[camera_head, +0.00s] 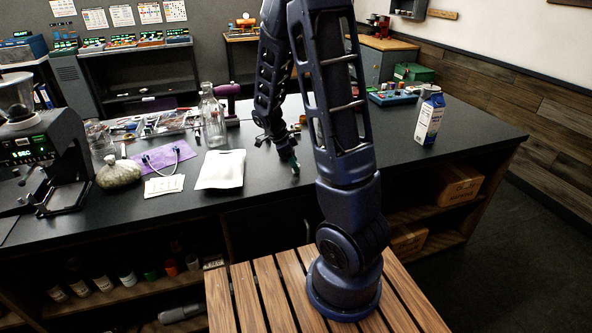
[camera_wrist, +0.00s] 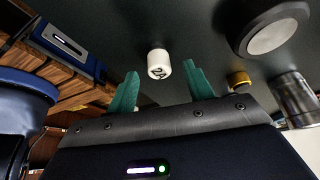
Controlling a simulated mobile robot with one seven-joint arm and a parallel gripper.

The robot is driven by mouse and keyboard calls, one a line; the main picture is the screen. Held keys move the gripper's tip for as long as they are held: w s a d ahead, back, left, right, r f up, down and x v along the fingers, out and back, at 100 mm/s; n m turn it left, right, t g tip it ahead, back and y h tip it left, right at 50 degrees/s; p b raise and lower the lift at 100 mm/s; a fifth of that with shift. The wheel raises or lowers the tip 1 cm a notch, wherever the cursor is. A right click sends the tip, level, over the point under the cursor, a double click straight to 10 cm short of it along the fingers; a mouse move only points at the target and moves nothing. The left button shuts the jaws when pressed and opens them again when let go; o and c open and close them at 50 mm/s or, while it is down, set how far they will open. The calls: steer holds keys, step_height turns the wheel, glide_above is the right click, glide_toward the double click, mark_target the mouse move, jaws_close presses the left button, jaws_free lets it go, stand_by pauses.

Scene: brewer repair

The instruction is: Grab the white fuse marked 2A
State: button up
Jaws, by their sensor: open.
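The white fuse (camera_wrist: 159,64) is a short white cylinder with a dark marking on its end, which I cannot read for certain. In the wrist view it is on the dark counter top, between and just beyond the tips of my gripper (camera_wrist: 161,70). The two green fingers are apart, with nothing held between them. In the head view my gripper (camera_head: 294,164) is low over the counter, right of the white pouch. I cannot make out the fuse for sure there.
In the wrist view a yellow-ringed small part (camera_wrist: 239,79), a metal cylinder (camera_wrist: 294,97) and a large round light-faced object (camera_wrist: 272,36) are to the right.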

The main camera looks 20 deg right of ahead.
steer(key=shift+x, duration=1.25)
steer(key=shift+c, duration=0.2)
steer(key=c, duration=1)
steer(key=shift+r, duration=0.15)
